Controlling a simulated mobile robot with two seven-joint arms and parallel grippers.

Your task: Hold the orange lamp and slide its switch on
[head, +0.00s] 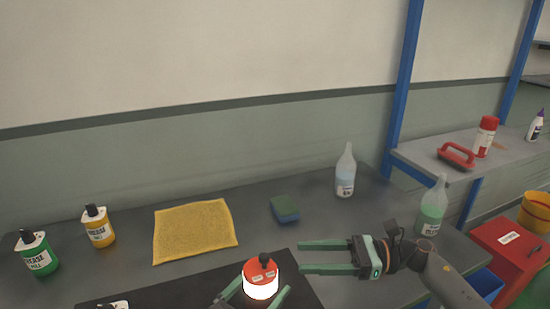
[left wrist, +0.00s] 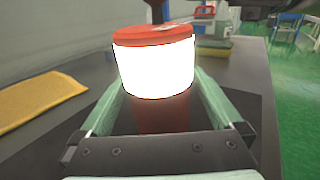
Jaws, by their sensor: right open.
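The orange lamp (head: 261,286) is at the bottom middle of the head view, upright over the dark mat. Its cap is orange-red with a dark knob on top, and its body glows bright white. It also shows in the left wrist view (left wrist: 153,68). My left gripper (head: 257,296) has a green finger on each side of the lamp and looks shut on it. My right gripper (head: 300,257) is open and empty, just right of the lamp, its fingers pointing left toward the cap. The lamp's switch cannot be made out.
A yellow cloth (head: 194,231), a green-blue sponge (head: 285,209) and a clear bottle (head: 345,175) lie or stand behind. Green (head: 37,254) and yellow (head: 99,228) containers stand left. A green bottle (head: 432,208) stands right, near my right arm. The dark mat (head: 306,287) is partly bare.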

